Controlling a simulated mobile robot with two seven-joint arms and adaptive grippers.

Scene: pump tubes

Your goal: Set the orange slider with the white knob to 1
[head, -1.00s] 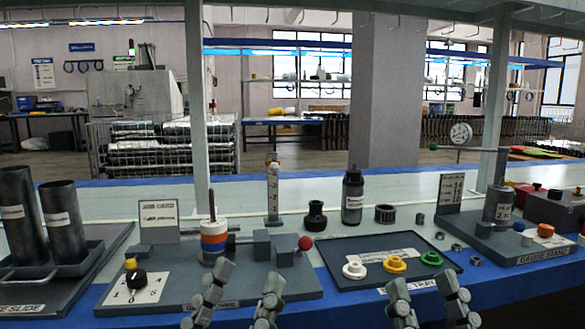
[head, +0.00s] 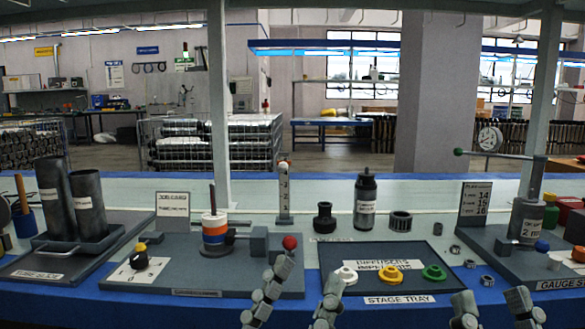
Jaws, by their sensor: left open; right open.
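A narrow upright grey post (head: 284,196) with dark marks down its face stands behind the middle station in the head view. A small white knob (head: 284,163) with a bit of orange shows at its top end; this looks like the slider. The marks are too small to read surely. My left gripper (head: 310,272) is open and empty at the bottom middle, in front of the post and apart from it. My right gripper (head: 490,298) is open and empty at the bottom right, in front of the gauge stand and tray.
A ringed tower (head: 214,232), a red ball knob (head: 289,242) and a yellow-topped dial (head: 140,255) stand on the middle board. Two dark tubes (head: 88,205) stand left. The stage tray (head: 350,248) holds flanged pieces. The gauge stand (head: 500,240) is right. Dark fittings (head: 325,218) stand right of the post.

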